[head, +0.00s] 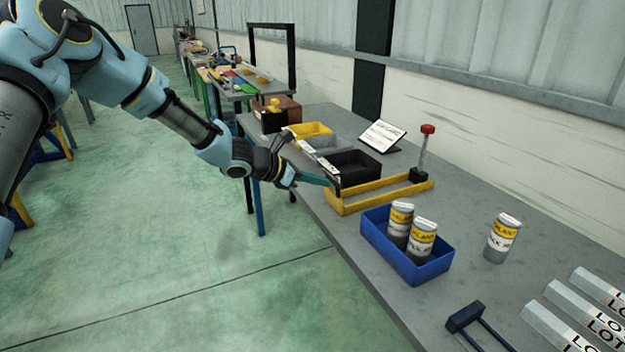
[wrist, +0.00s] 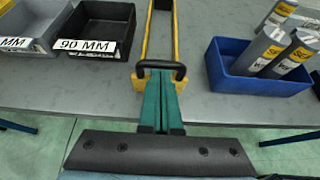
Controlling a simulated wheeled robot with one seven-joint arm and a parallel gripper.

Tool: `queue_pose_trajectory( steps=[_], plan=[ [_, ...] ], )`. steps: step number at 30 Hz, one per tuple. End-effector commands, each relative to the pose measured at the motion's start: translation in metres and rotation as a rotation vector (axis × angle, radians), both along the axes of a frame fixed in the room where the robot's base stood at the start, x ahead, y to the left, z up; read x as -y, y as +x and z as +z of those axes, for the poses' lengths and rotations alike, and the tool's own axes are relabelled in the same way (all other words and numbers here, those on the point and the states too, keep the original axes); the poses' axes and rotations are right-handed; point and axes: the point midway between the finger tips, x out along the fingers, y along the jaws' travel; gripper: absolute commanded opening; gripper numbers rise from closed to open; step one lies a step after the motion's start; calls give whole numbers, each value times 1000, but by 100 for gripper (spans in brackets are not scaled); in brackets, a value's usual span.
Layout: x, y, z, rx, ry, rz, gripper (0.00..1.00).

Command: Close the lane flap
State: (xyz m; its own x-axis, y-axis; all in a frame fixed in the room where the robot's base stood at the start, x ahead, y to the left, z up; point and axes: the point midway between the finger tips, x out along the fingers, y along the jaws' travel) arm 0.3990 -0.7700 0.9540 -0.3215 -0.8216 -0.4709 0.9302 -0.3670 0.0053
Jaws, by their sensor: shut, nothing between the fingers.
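A long, narrow yellow lane frame (head: 385,200) lies across the bench, its near end at the bench's front edge. That end carries a yellow end piece, seemingly the flap (wrist: 142,83), with a black bar handle (wrist: 160,66). I cannot tell how far the flap stands open. My gripper (head: 334,184) reaches in from the left at this end. In the wrist view its teal fingers (wrist: 160,82) are shut side by side, with nothing between them. Their tips are at or just under the handle; contact is unclear. The fingers hide part of the end piece.
Black (head: 355,167), grey and yellow bins stand left of the lane. A blue bin (head: 407,262) with two cans stands close on its right. A red-knobbed post (head: 425,150) rises at the lane's far end. A loose can (head: 502,238) stands farther right. The floor before the bench is clear.

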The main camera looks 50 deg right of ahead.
Motion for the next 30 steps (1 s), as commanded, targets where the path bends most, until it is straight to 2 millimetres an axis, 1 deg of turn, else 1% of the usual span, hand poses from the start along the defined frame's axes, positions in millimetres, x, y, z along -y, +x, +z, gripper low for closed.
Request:
queue_pose_trajectory(
  steps=[6, 12, 26, 30],
  plan=[
    [8, -3, 2, -6, -5, 0, 0],
    [10, -4, 3, -5, -6, -1, 0],
    [11, -5, 3, -6, -6, 0, 0],
    [8, -1, 1, -6, -6, 0, 0]
  ],
)
